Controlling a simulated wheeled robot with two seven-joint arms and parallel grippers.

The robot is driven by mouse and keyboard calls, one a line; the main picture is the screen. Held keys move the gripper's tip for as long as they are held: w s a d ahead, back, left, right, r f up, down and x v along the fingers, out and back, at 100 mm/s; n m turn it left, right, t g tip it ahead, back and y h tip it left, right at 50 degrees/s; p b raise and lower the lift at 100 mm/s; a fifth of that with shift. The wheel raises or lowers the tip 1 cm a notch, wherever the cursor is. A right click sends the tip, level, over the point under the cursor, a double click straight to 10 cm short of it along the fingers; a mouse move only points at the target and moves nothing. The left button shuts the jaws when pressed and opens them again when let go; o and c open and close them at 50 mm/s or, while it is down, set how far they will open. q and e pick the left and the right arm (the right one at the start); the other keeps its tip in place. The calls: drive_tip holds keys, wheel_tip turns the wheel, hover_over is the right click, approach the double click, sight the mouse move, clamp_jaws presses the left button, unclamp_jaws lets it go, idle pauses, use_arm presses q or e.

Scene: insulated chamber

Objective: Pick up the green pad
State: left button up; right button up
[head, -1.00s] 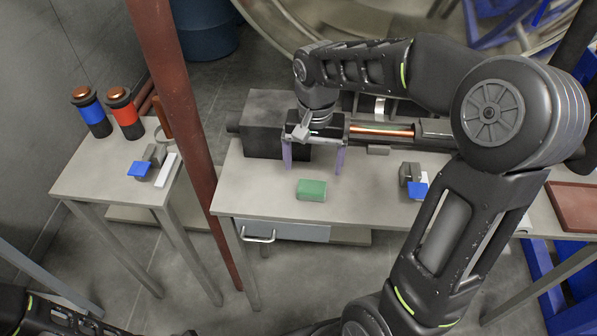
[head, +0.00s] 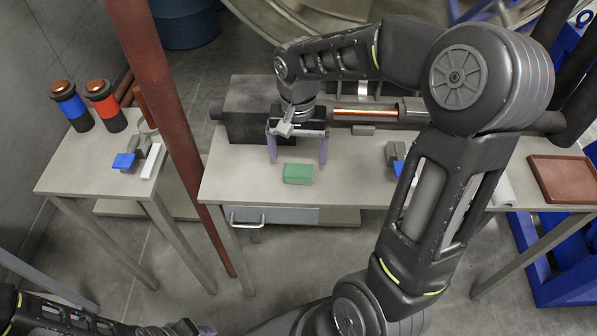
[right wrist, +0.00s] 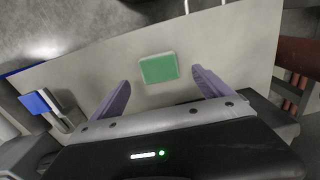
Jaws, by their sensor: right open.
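The green pad (head: 298,173) is a small block lying on the middle table (head: 240,185), near its front edge. My right gripper (head: 298,160) is open, with two purple fingers pointing down. It hangs just behind the pad in the head view, one finger to each side, and holds nothing. In the right wrist view the pad (right wrist: 159,68) lies beyond and between the spread fingertips of the right gripper (right wrist: 160,80), apart from both. My left arm shows at the lower left of the head view; its gripper (head: 190,328) is mostly cut off by the bottom edge.
A dark box with a copper rod (head: 365,113) stands behind the pad. A blue-tipped clamp (head: 397,160) is to its right. A red-brown post (head: 165,110) rises at the left, beside a side table with two canisters (head: 105,105). A red-brown tray (head: 565,180) lies far right.

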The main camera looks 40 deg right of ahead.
sight(298, 170)
wheel_tip(298, 170, down, 5)
drive_tip(key=shift+p, duration=0.5)
drive_tip(key=c, duration=1.4)
drive_tip(key=shift+r, duration=0.1)
drive_tip(key=shift+c, duration=0.2)
wheel_tip(298, 170, up, 10)
drive_tip(key=b, duration=0.1)
idle(0.3)
